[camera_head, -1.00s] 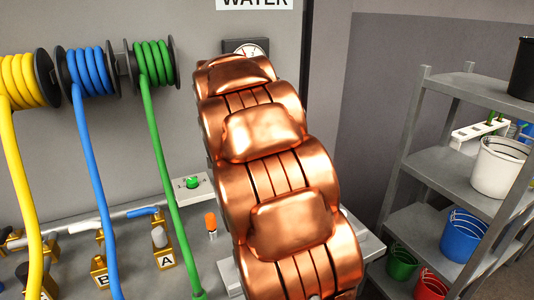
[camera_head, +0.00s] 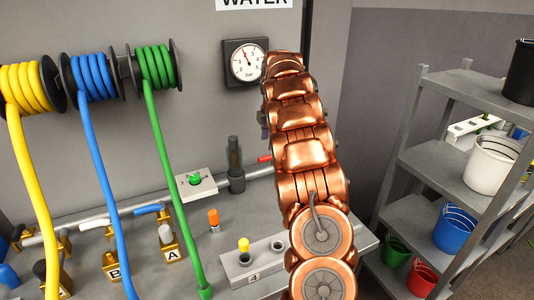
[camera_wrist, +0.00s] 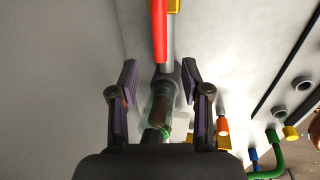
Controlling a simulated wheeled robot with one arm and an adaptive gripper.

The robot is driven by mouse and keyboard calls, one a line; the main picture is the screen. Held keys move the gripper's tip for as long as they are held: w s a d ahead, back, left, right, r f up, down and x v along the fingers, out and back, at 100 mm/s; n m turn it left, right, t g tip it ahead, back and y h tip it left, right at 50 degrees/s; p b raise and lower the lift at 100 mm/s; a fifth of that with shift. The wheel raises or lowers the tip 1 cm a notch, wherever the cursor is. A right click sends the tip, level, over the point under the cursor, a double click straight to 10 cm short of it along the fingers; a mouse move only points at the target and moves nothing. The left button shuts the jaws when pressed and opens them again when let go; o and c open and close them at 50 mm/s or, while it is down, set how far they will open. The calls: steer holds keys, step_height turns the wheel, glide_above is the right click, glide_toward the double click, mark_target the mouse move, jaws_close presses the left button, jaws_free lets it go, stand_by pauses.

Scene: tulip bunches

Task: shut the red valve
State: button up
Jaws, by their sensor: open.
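The red valve's lever (camera_head: 265,158) shows as a short red tip just left of my arm in the head view, above the grey pipe; the rest is hidden behind my arm. In the wrist view the red lever (camera_wrist: 159,30) runs down from the top edge and ends just ahead of the space between my fingers. A bit of the yellow brass body (camera_wrist: 174,5) shows at the top edge. My gripper (camera_wrist: 159,70) is open and empty, one finger to each side of the lever's line. In the head view it is mostly hidden behind my arm.
A clear filter bowl (camera_wrist: 157,115) and the grey pipe lie below my fingers. A pressure gauge (camera_head: 245,63) hangs on the wall. Yellow, blue and green hoses (camera_head: 165,170) hang at left. A shelf (camera_head: 437,170) with buckets stands at right.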

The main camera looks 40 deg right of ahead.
mark_target(267, 157)
steer(key=shift+w+d+f+p, duration=0.1)
steer(key=shift+w+f+p, duration=0.25)
steer(key=shift+f, duration=0.9)
steer(key=shift+w+d+f+p, duration=0.15)
steer(key=shift+f+p, duration=0.4)
steer(key=shift+f, duration=0.7)
steer(key=shift+w+a+f+p, duration=0.1)
steer(key=shift+w+f+p, duration=0.25)
steer(key=shift+f, duration=0.9)
steer(key=shift+s, duration=0.1)
steer(key=shift+c, duration=0.3)
jaws_close()
